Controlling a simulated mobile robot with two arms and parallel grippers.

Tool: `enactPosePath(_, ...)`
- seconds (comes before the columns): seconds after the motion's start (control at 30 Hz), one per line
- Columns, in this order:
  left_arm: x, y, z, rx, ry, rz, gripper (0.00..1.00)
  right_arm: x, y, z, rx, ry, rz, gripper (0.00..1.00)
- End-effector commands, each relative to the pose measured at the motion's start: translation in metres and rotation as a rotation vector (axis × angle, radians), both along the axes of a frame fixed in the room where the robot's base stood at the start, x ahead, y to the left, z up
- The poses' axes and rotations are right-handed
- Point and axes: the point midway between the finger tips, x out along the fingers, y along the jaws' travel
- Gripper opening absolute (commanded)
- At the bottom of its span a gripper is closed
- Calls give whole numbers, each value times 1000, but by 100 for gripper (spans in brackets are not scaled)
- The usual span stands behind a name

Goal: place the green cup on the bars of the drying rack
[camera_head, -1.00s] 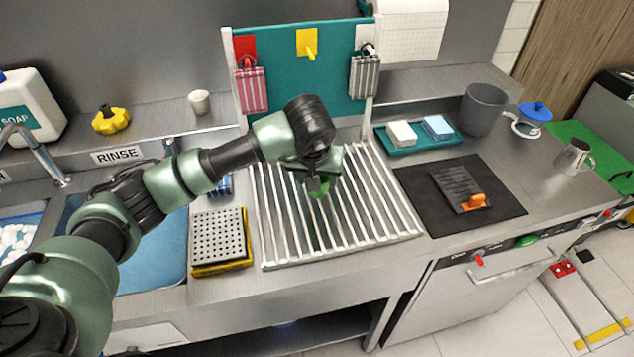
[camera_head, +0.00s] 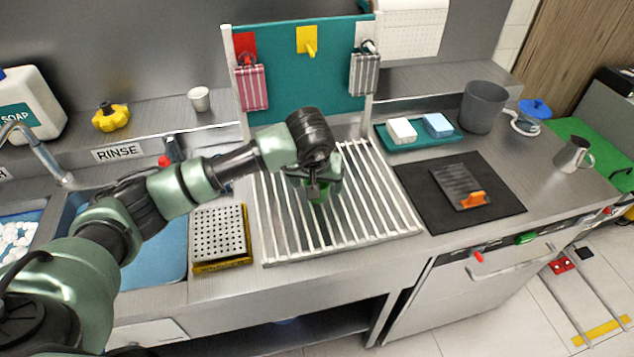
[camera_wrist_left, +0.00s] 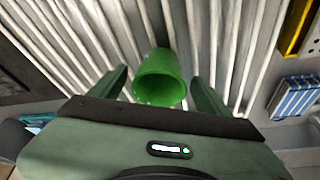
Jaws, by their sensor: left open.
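The green cup (camera_wrist_left: 160,80) is between the two open fingers of my left gripper (camera_wrist_left: 158,92) in the left wrist view, with a gap on each side. In the head view the cup (camera_head: 318,192) shows only partly below my left gripper (camera_head: 314,188), which hides much of it. The drying rack (camera_head: 385,205) with white bars lies on the counter beneath them. The cup appears to stand on the bars, though its base is hard to see. My right gripper is not in view.
A teal board (camera_head: 300,80) with hanging cloths stands behind. The right and front bars of the rack are clear.

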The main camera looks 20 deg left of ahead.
Motion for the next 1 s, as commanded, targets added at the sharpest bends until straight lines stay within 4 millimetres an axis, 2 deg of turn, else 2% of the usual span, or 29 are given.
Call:
enactPosePath(0.07, 0, 0, 6, 0, 1, 0, 77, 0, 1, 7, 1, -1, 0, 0)
enactPosePath(0.17, -4, -1, 16, -1, -4, -2, 77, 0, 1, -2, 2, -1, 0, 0)
enactPosePath(0.4, -24, -5, 65, 0, -7, -3, 77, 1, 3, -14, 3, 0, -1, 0)
enactPosePath(0.6, -37, -8, 98, -1, -4, -1, 77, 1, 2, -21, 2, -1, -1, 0)
enactPosePath(0.8, -44, -10, 113, -1, -1, 0, 77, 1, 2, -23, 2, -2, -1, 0)
enactPosePath(1.0, -45, -9, 114, 0, 0, 1, 77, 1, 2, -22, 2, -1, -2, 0)
